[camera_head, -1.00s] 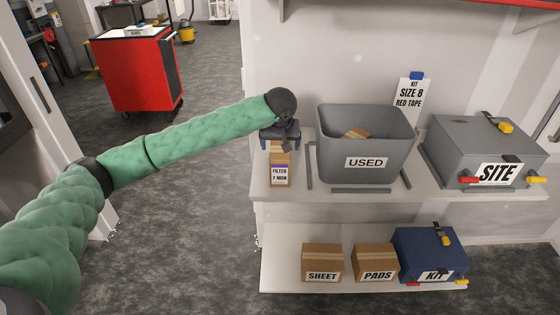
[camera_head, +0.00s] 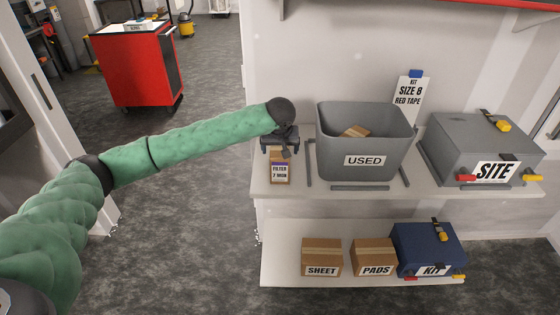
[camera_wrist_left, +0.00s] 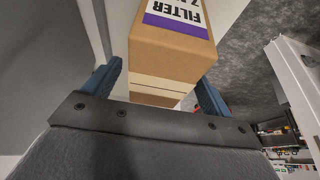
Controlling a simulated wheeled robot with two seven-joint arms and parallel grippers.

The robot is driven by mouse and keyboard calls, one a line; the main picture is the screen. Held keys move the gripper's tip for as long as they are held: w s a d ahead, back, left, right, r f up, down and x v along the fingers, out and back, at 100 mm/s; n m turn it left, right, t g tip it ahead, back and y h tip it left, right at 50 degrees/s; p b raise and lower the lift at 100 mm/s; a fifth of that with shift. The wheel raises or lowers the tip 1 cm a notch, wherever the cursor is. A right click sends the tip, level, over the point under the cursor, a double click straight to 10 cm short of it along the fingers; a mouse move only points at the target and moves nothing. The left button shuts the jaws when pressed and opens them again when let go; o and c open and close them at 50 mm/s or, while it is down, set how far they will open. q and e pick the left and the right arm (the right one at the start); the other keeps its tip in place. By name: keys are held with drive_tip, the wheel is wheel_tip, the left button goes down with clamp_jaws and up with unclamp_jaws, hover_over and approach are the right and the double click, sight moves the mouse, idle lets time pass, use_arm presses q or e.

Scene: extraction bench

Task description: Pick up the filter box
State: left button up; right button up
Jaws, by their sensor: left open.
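The filter box (camera_head: 280,173), a small brown carton with a white and purple label, stands at the left end of the upper shelf in the head view. My left gripper (camera_head: 280,150) is at the top of the box, with its jaws open. In the left wrist view the box (camera_wrist_left: 172,55) lies between the two blue fingers of the gripper (camera_wrist_left: 158,85), one on each side. A gap shows on the left side; I cannot tell whether the right finger touches. My right gripper is not in view.
A grey bin (camera_head: 365,140) marked USED stands just right of the box, with thin grey strips around it. A grey SITE case (camera_head: 475,145) is further right. The lower shelf holds SHEET (camera_head: 321,255) and PADS (camera_head: 373,255) boxes and a blue KIT case (camera_head: 428,248).

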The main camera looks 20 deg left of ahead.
use_arm(q)
drive_tip(key=shift+f, duration=0.2)
idle(0.4)
drive_tip(key=c, duration=1.5)
